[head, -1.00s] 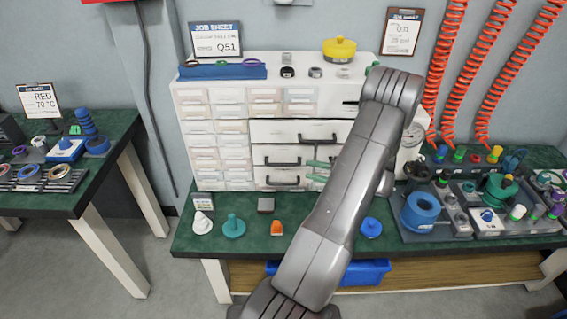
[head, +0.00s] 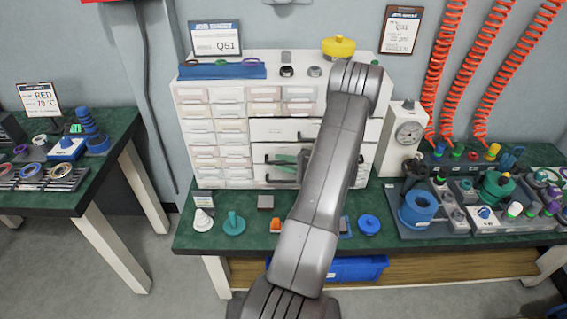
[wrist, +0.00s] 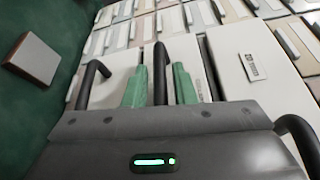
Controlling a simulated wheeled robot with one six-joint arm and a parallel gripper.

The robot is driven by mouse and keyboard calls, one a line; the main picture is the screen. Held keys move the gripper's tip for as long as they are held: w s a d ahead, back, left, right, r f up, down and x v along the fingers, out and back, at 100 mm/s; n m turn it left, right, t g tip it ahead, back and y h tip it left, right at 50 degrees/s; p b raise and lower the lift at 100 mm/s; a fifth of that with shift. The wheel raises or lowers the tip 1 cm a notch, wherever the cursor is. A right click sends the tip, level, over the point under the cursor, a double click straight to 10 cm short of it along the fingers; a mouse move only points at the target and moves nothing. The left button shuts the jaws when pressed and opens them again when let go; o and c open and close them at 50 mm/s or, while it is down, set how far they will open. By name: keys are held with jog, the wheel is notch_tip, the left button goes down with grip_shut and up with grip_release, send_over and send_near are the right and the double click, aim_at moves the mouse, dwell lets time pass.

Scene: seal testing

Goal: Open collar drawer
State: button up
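The white cabinet (head: 228,182) has a column of wide drawers with black bar handles. They look shut, and I cannot read which is the collar drawer. My gripper (head: 285,161) is at the middle wide drawer (head: 262,150). In the wrist view, the green fingers of my gripper (wrist: 159,85) stand apart on either side of the middle drawer's black handle (wrist: 160,68), with narrow gaps beside it. The lower drawer's handle (wrist: 88,85) is left of the fingers. The upper drawer's handle (wrist: 298,140) is at the right edge. My arm hides part of the drawers.
A white label (wrist: 252,66) marks the upper wide drawer. Small drawers (head: 198,125) fill the cabinet's left. On the bench (head: 190,236) below stand a white cone (head: 202,222), a teal piece (head: 234,225) and a grey block (head: 265,202). A dial gauge (head: 408,132) stands to the right.

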grip_shut()
jog(key=shift+s, duration=0.15)
jog(key=s+b, duration=0.7)
jog(key=s, duration=1)
jog(key=shift+s+b, duration=0.35)
jog(key=shift+s, duration=0.05)
jog(key=shift+o, duration=1.4)
grip_release()
